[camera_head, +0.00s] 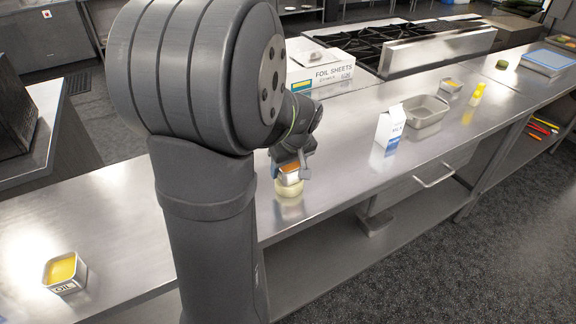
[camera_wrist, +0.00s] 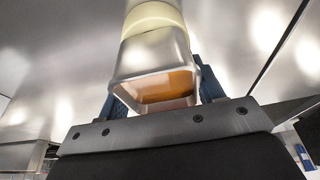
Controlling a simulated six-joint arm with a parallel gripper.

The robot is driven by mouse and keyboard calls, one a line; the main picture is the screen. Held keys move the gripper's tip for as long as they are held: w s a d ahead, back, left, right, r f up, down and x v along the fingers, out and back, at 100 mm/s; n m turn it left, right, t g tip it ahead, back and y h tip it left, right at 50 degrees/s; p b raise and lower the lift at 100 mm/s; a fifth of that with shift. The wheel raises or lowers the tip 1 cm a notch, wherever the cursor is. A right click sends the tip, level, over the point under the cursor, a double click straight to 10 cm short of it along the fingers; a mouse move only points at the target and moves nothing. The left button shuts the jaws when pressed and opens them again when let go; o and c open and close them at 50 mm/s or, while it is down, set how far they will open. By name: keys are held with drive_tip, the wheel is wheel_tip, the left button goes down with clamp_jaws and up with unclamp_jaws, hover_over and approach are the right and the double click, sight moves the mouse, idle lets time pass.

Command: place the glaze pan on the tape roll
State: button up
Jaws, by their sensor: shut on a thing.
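The glaze pan (camera_head: 290,178) is a small square metal pan with orange glaze inside. My gripper (camera_head: 293,169) is shut on it, with a dark blue finger on either side in the wrist view (camera_wrist: 155,88). The wrist view shows the pan's open top and orange contents (camera_wrist: 168,87). The tape roll (camera_head: 289,190) is a cream-coloured roll on the steel counter, directly below the pan. It also shows just beyond the pan in the wrist view (camera_wrist: 152,17). The pan appears at or just above the roll's top; I cannot tell whether they touch.
An oil pan (camera_head: 65,274) stands at the counter's left. To the right are a milk carton (camera_head: 389,126), a grey tray (camera_head: 426,113), another small pan (camera_head: 451,87) and a yellow bottle (camera_head: 477,95). A foil sheets box (camera_head: 322,76) stands behind. Counter around the roll is clear.

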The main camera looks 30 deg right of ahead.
drive_tip(key=shift+f, duration=0.15)
drive_tip(key=o, duration=1.2)
drive_tip(key=shift+c, duration=0.2)
drive_tip(key=v, duration=1.2)
